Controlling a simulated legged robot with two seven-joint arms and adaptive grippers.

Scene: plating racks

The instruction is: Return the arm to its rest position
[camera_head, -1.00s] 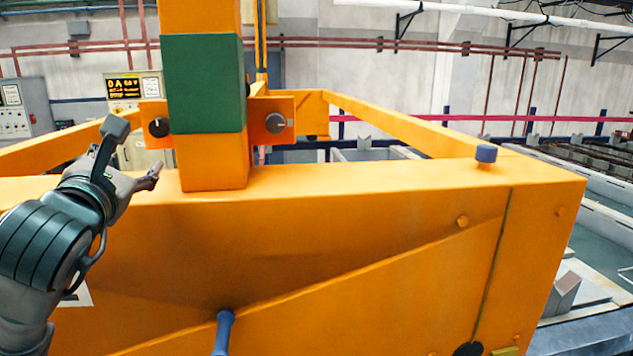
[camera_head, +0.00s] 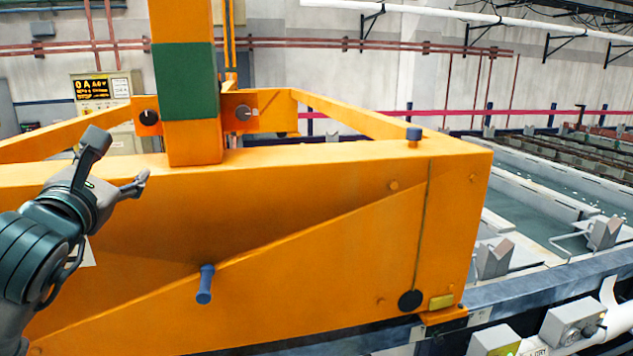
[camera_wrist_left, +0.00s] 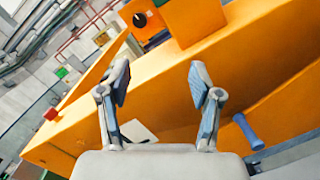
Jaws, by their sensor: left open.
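My left arm comes in from the left in the head view. Its gripper (camera_head: 118,163) is raised in front of the orange frame (camera_head: 330,215), near the frame's top edge. In the left wrist view the two fingers of the left gripper (camera_wrist_left: 158,88) stand wide apart with nothing between them. The orange frame (camera_wrist_left: 260,60) fills the view behind the fingers. From these views I cannot tell how far the fingers are from it. My right gripper is in neither view.
A blue handle (camera_head: 206,284) sticks out of the frame's front face, and a blue peg (camera_head: 413,136) stands on its top edge. An orange post with a green band (camera_head: 186,80) rises behind the left gripper. Tanks (camera_head: 530,215) lie to the right.

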